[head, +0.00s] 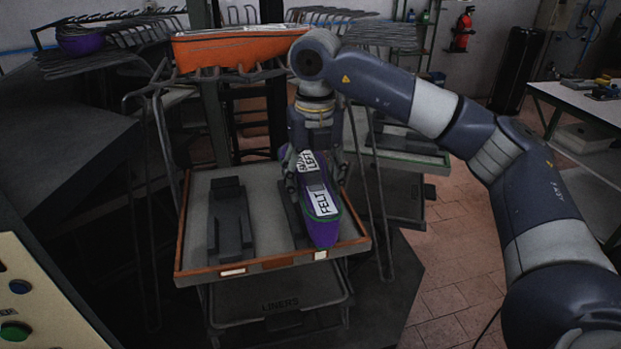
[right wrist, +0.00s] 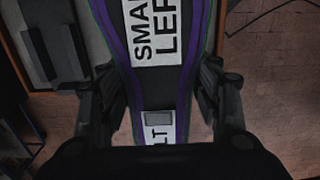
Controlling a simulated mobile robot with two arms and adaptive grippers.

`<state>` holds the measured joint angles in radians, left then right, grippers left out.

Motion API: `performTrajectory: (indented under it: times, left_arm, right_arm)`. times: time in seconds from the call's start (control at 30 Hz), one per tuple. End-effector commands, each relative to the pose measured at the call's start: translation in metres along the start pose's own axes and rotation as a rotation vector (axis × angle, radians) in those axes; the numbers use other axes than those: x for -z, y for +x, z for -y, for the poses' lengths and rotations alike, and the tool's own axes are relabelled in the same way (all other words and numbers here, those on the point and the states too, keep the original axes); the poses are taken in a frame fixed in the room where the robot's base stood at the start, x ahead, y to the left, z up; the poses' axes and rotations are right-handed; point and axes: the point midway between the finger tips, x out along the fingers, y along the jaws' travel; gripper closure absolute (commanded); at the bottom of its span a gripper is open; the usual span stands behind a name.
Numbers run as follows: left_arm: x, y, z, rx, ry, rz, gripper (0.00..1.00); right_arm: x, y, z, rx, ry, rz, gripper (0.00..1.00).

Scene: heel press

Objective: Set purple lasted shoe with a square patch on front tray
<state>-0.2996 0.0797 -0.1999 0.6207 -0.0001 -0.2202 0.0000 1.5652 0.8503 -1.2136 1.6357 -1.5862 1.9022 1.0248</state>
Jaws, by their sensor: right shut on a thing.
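The purple lasted shoe (head: 322,222) has white labels with FELT and a partly hidden LEFT. In the right wrist view the shoe (right wrist: 178,105) shows a small grey square patch (right wrist: 158,118) and a label reading SMA… LEF…. My right gripper (head: 314,172) is shut on the shoe, one finger on each side. The shoe lies lengthwise over the right half of the front tray (head: 188,225), above a dark holder (head: 292,215); I cannot tell if it touches it. The tray's left dark holder (head: 230,225) is empty. My left gripper is not in view.
An orange shoe-like piece (head: 235,50) sits on a rack behind the tray. Another purple piece (head: 80,42) is on the far-left rack. A second tray (head: 415,150) stands behind at the right. A control panel (head: 40,300) is at the lower left. A LINERS shelf (head: 280,305) is below.

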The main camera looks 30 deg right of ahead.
Motion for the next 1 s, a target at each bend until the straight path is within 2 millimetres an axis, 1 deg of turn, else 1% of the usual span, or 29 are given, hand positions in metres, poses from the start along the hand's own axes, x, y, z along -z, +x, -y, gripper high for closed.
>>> performTrajectory:
  times: [0.7,1.0]
  left_arm:
    - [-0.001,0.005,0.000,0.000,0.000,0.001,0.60]
    - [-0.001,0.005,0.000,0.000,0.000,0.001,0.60]
  right_arm:
    - [0.049,-0.021,-0.001,-0.003,0.000,0.006,1.00]
    - [0.053,-0.022,-0.001,-0.003,0.000,0.005,1.00]
